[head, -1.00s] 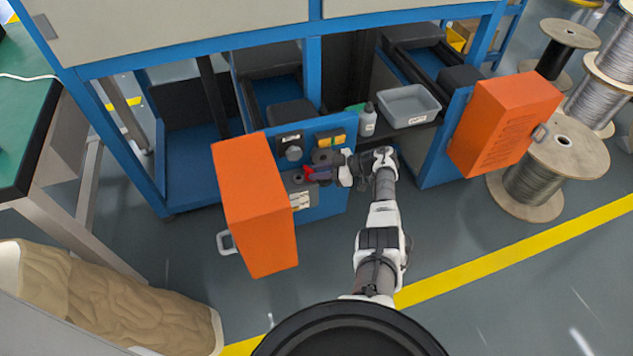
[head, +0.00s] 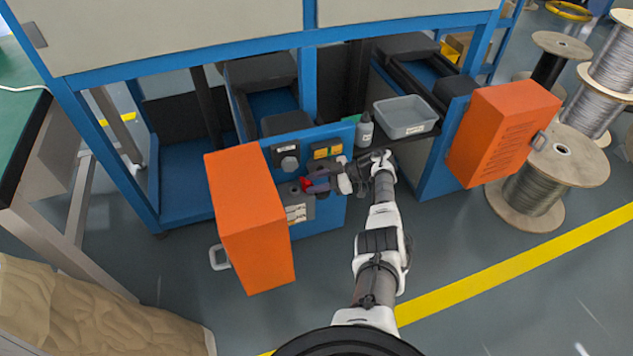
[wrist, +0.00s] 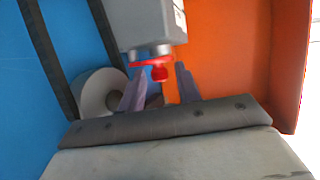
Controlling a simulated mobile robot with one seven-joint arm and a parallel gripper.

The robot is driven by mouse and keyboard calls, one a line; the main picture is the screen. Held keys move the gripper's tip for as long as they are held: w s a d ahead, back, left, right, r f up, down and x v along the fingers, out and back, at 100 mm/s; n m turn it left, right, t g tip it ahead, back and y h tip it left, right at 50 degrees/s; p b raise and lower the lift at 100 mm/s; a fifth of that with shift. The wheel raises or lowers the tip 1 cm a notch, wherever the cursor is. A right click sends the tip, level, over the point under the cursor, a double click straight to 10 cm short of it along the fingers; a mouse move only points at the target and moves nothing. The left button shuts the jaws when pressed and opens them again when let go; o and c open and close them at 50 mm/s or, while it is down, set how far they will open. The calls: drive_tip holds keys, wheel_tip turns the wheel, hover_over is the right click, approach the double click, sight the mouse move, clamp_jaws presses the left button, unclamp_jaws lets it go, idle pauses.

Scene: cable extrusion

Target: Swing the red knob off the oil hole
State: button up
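The red knob (head: 306,184) sits on a grey block on the blue front panel, beside the open left orange door. In the wrist view, the red knob (wrist: 160,69) is under the end of a grey block with a metal collar. My gripper (head: 317,183) reaches the knob from the right. In the wrist view, my gripper (wrist: 160,72) has its two fingers apart, one on each side of the knob's narrow part; I cannot tell whether they touch it. The oil hole cannot be made out.
The left orange door (head: 248,220) stands open close to my gripper. A grey bottle (head: 365,130) and a grey tray (head: 405,117) are on the shelf behind my arm. Another orange door (head: 503,133) is at right, near cable spools (head: 537,185). Floor in front is clear.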

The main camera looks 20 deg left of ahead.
drive_tip(key=shift+o, duration=0.5)
drive_tip(key=shift+w+d+r, duration=0.1)
drive_tip(key=b+v, duration=0.3)
drive_tip(key=v, duration=1)
drive_tip(key=shift+d+b, duration=0.3)
drive_tip(key=shift+b, duration=0.05)
drive_tip(key=shift+w+r, duration=0.1)
